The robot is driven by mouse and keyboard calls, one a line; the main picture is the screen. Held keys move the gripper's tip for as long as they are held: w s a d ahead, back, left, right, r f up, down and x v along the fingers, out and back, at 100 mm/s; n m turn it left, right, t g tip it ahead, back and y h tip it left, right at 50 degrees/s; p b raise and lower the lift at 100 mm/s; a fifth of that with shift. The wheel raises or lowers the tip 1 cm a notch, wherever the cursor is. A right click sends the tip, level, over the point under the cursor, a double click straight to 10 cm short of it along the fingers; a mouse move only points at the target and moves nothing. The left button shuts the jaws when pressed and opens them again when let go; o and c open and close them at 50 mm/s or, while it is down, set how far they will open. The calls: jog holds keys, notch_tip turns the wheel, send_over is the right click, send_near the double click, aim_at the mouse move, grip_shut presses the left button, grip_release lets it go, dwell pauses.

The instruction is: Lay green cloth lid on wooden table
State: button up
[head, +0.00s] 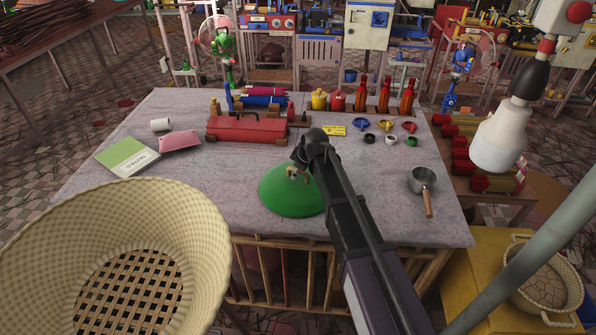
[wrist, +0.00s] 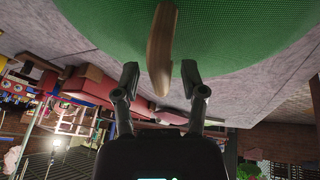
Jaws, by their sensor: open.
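The green cloth lid (head: 283,198) is a round green dome lying on the cloth-topped wooden table (head: 240,225), near its front edge. In the wrist view the green lid (wrist: 235,30) fills the top of the picture. Its curved wooden handle (wrist: 164,50) points between my fingers. My gripper (wrist: 163,82) is open, with one finger on each side of the handle and visible gaps on both sides. In the head view my gripper (head: 298,172) is at the lid's top, and my arm hides the lid's right side.
A red toolbox (head: 247,127) stands behind the lid. Bottles (head: 385,95) and small funnels (head: 385,125) are at the back right. A saucepan (head: 423,182) is at right. A notebook (head: 122,156) lies at left. A large woven basket (head: 120,260) is at front left.

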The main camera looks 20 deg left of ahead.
jog(key=p+v, duration=1.1)
jog(key=v, duration=0.1)
jog(key=shift+r, duration=0.15)
dwell(0.6)
dwell(0.8)
jog(key=s+d+m+g+h, duration=0.1)
jog(key=s+d+m, duration=0.3)
jog(key=d, duration=0.9)
jog(key=s+d+f+m+g+h, duration=0.1)
jog(key=s+d+m, duration=0.4)
jog(key=d, duration=0.8)
jog(key=s+d+m+h, duration=0.2)
jog(key=s+d+m, duration=0.3)
jog(key=d, duration=0.8)
jog(key=m, duration=0.2)
jog(key=shift+d+f+m+g, duration=0.15)
jog(key=shift+f+m+g, duration=0.15)
jog(key=shift+f+g, duration=0.1)
jog(key=shift+f, duration=0.15)
